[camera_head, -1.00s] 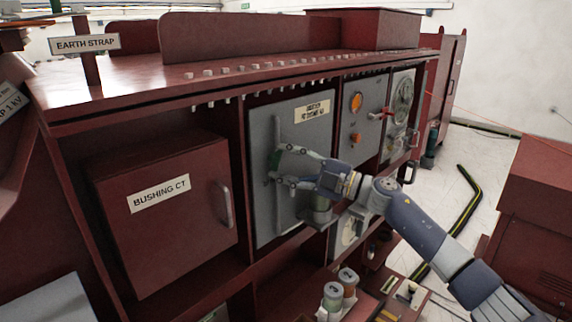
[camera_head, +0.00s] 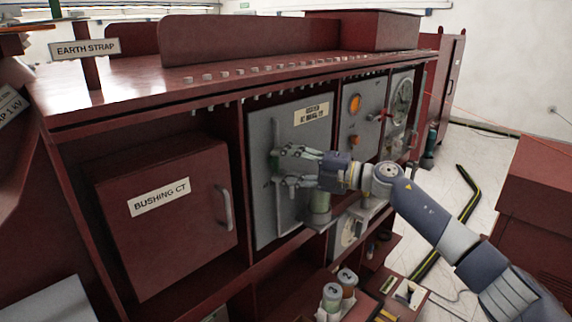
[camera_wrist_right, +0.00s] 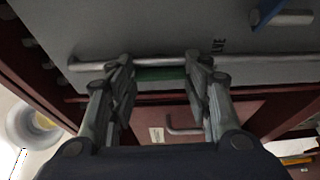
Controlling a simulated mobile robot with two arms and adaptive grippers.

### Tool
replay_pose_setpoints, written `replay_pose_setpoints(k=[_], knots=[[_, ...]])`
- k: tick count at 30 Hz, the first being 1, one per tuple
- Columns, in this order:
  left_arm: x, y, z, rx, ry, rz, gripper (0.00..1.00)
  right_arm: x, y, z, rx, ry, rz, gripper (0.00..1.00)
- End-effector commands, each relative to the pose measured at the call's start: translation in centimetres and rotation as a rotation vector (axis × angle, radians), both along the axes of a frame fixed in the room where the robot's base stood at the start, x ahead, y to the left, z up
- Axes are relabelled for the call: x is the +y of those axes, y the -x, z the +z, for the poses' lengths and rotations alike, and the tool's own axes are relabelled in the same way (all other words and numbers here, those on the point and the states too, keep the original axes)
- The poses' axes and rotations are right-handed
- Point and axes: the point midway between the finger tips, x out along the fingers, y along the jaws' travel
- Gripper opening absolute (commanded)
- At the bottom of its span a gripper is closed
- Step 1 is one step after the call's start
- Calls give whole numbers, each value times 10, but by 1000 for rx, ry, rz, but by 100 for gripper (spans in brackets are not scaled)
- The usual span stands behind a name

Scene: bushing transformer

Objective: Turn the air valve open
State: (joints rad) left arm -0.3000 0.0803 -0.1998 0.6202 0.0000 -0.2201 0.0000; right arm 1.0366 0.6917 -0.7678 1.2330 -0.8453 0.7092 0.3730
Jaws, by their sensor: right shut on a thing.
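A grey upright panel (camera_head: 262,110) carries a thin vertical pipe (camera_head: 277,130). In the right wrist view the pipe (camera_wrist_right: 230,62) runs across the panel, with a green valve part (camera_wrist_right: 160,73) between my fingers. My right gripper (camera_head: 277,168) reaches the pipe from the right; it also shows in the right wrist view (camera_wrist_right: 160,75), with one finger at each end of the green part, shut on it. The green part is hardly visible in the head view. Lettering ending in "LVE" is partly hidden by a finger. My left gripper is not in view.
A red box labelled BUSHING CT (camera_head: 165,220) with a handle stands left of the panel. A panel with orange lamps (camera_head: 354,103) and a round gauge (camera_head: 403,95) are to the right. Jars (camera_head: 333,297) stand below. A blue-handled part (camera_wrist_right: 268,12) is at the wrist view's top right.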

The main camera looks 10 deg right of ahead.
Motion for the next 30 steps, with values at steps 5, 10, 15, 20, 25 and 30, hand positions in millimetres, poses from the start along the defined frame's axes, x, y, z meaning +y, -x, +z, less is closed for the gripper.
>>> replay_pose_setpoints(k=[5,10,15,20,25,30], knots=[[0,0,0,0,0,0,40,0,0,-1,-2,4,0,22],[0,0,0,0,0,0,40,0,0,-1,-1,3,1,67],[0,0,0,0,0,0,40,0,0,-1,0,1,1,67],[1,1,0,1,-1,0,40,0,0,0,0,0,0,67],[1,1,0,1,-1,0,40,-13,8,-1,1,1,-2,67],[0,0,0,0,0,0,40,-42,27,-2,2,2,-3,67]])
